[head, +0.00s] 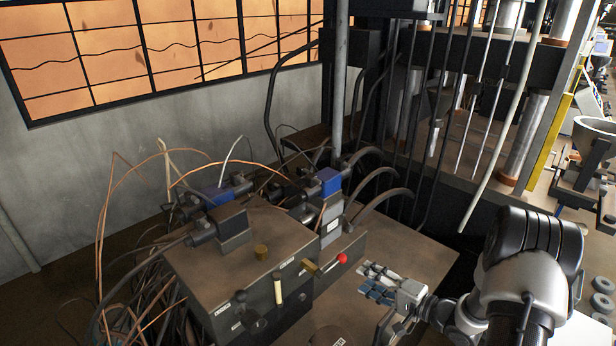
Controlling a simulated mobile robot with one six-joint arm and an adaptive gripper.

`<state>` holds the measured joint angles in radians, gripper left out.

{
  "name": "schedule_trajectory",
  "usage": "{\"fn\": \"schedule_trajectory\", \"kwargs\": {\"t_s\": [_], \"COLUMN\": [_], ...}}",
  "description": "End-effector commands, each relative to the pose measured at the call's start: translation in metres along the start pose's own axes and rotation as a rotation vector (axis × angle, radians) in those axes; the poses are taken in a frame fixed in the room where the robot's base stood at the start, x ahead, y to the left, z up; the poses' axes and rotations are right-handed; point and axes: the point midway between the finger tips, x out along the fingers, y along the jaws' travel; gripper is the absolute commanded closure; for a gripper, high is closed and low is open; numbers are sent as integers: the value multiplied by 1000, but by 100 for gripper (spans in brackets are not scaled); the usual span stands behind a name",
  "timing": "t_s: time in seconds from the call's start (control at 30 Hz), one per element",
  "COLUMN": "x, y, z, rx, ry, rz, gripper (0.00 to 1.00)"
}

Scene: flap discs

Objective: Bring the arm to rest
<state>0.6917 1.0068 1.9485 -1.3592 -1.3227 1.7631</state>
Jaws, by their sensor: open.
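My gripper (367,279) shows right of centre in the lower part of the head view, at the end of my arm that comes in from the lower right. Its fingers point left and are apart, with blue on the nearer one. I see nothing between them. The fingertips are just below and right of a lever with a red knob (342,258) on the machine block. I cannot tell whether they are apart from the surface behind them.
A dark machine block (240,270) with blue-topped valves (330,181) and loose cables (110,240) stands to the left. Tall columns and hoses of a press (520,140) rise behind. Several grey rings (603,285) lie at the right edge.

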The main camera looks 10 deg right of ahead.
Motion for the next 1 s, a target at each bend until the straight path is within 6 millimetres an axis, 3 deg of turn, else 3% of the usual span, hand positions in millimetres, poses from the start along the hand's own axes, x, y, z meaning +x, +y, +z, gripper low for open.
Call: {"fn": "schedule_trajectory", "kwargs": {"t_s": [0.17, 0.3, 0.43, 0.53, 0.67, 0.77, 0.87, 1.0], "x": [11, 12, -1, -20, -52, -79, -107, -145], "y": [-23, -61, -99, -126, -152, -163, -165, -154], "z": [-20, -44, -50, -43, -16, 18, 60, 132], "rx": [-187, -445, -643, -756, -855, -902, -930, -953], "ry": [82, 207, 305, 356, 378, 353, 290, 135], "rz": [110, 293, 476, 615, 784, 898, 992, 1075], "gripper": [55, 55, 55, 55, 55, 55, 55, 55]}}
